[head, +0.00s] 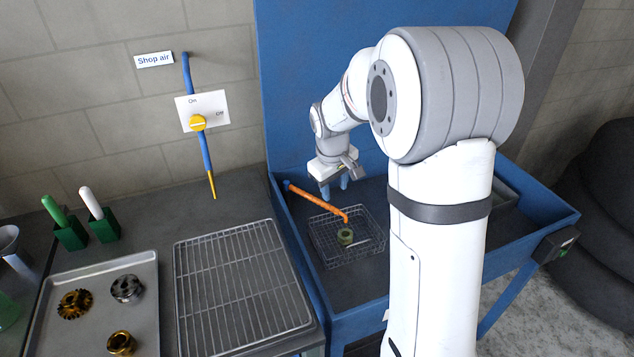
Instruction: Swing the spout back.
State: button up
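The orange spout (318,202) runs from a blue pivot at the back left of the blue wash basin (313,309) out over a wire basket (326,254). Its bent tip hangs above a greenish ring-shaped part (345,237) in the basket. My gripper (335,190) points down with blue fingertips, behind and to the right of the spout, apart from it in the picture. The fingertips look separated, with nothing seen between them. My arm hides the right part of the basin.
A wire rack (240,285) lies on the bench left of the basin. A metal tray (75,335) holds several gears and rings. Green holders (70,235) with brushes stand behind it. The shop air valve (198,123) and its hose hang on the wall. A tall blue panel (300,70) rises behind the basin.

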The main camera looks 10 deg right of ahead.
aim_at(324, 203)
jog(key=w+f+n+p, duration=0.1)
jog(key=w+f, duration=0.3)
jog(key=f, duration=0.1)
jog(key=w+f+n+p, duration=0.1)
jog(key=w+f+p, duration=0.1)
jog(key=w+f, duration=0.2)
jog(key=w+f+n+p, duration=0.1)
jog(key=w+f+p, duration=0.1)
jog(key=w+f, duration=0.2)
notch_tip(324, 203, down, 3)
jog(key=shift+f, duration=0.1)
grip_shut()
dwell(0.4)
